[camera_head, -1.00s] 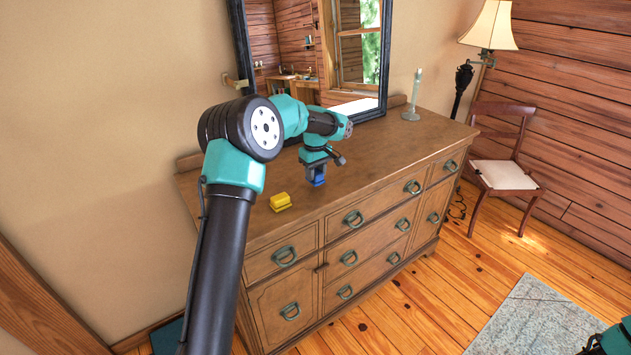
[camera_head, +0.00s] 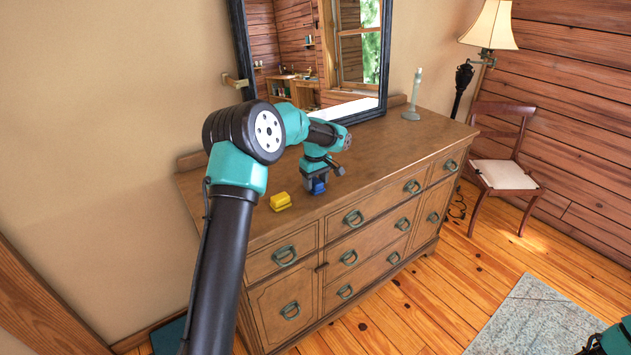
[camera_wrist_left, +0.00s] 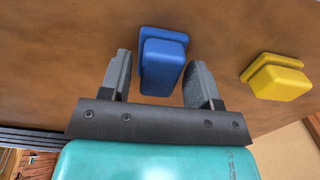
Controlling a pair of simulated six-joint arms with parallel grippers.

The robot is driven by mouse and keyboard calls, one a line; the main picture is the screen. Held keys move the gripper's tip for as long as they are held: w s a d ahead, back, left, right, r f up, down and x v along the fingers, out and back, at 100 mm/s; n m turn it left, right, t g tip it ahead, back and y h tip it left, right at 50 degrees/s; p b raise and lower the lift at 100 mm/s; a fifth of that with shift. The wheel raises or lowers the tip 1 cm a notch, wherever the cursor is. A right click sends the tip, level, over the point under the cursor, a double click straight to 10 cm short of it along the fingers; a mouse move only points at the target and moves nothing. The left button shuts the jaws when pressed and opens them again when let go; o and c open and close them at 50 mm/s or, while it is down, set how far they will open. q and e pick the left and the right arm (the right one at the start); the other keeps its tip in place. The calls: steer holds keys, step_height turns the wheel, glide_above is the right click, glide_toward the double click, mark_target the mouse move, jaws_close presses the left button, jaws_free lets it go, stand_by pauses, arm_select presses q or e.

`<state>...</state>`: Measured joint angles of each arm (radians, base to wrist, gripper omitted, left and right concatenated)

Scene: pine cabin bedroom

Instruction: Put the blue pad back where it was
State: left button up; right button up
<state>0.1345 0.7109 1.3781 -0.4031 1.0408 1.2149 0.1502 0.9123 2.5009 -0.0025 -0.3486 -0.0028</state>
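The blue pad (camera_head: 319,188) is at the dresser top near its front edge, below my left gripper (camera_head: 315,178). In the left wrist view the blue pad (camera_wrist_left: 163,66) is a block on a wider base, between the two fingers of my left gripper (camera_wrist_left: 158,78). Whether the pad's base fully touches the wood is hard to tell. My right gripper is not clearly seen; only a teal arm part shows at the lower right corner.
A yellow pad (camera_head: 280,201) lies on the dresser (camera_head: 385,155) left of the blue one; it also shows in the left wrist view (camera_wrist_left: 279,81). A candlestick (camera_head: 412,108) stands at the back right, beside the mirror (camera_head: 240,45). The dresser top to the right is clear.

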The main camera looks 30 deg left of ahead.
mark_target(315, 180)
arm_select(q)
steer(key=shift+o, duration=0.3)
steer(key=shift+r, duration=0.1)
step_height(315, 180, up, 12)
stand_by(0.5)
stand_by(0.5)
